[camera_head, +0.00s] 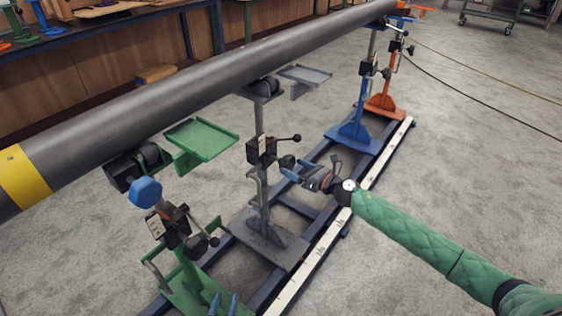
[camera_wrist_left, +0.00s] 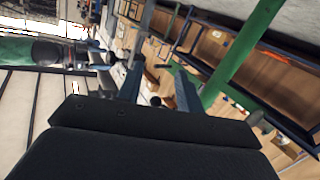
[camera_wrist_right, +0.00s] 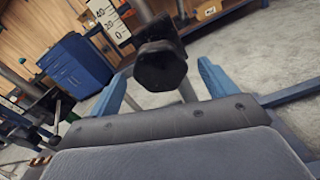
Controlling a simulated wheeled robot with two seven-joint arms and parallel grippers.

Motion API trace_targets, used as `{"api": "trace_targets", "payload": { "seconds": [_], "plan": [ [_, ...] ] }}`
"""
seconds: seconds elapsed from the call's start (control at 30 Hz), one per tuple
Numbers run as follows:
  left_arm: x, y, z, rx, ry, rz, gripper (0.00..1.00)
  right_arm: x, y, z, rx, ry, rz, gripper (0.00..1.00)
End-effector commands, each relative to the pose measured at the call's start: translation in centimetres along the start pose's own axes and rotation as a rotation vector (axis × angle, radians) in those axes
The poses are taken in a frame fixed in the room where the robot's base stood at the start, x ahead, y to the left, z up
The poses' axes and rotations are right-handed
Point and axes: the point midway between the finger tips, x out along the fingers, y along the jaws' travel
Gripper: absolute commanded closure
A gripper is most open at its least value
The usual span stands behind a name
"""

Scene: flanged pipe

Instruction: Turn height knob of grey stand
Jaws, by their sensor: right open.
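The grey stand (camera_head: 264,205) stands under the pipe, between the green and blue stands. Its black height knob (camera_head: 287,162) sticks out to the right of its clamp block. My right gripper (camera_head: 301,170) is just to the right of this knob, its blue fingers pointing at it. In the right wrist view a dark faceted knob (camera_wrist_right: 160,65) sits between the two spread fingers, with visible gaps on both sides. My left gripper (camera_head: 223,303) shows only its blue fingertips at the bottom edge, by the green stand. In the left wrist view its fingers are apart with nothing held.
The large grey pipe (camera_head: 190,90) with a yellow band runs diagonally above the stands. The green stand (camera_head: 190,275), blue stand (camera_head: 352,135) and orange stand (camera_head: 383,104) share the rail frame (camera_head: 318,255). A lever with a black ball (camera_head: 296,138) projects above the knob.

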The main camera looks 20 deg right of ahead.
Motion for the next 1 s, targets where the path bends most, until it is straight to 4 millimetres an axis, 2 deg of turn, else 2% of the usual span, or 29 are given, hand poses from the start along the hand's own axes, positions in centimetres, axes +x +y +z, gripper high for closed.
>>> {"api": "trace_targets", "payload": {
  "seconds": [0.3,0.5,0.93,1.0],
  "plan": [
    [-0.7,-0.1,3.3,-0.011,-0.102,-0.005,0.64,4.0,0.1,0.2,0.001,-0.001,0.001,0.16],
    [-1.0,-0.2,4.4,-0.016,-0.135,-0.006,0.64,5.8,0.1,0.1,0.003,-0.001,0.001,0.16],
    [-1.2,-0.2,5.1,-0.018,-0.156,-0.007,0.64,6.5,0.0,0.0,0.003,0.000,0.000,0.16],
    [-1.2,-0.2,5.1,-0.018,-0.155,-0.007,0.64,6.5,0.0,0.0,0.003,0.000,0.000,0.28]
  ]
}}
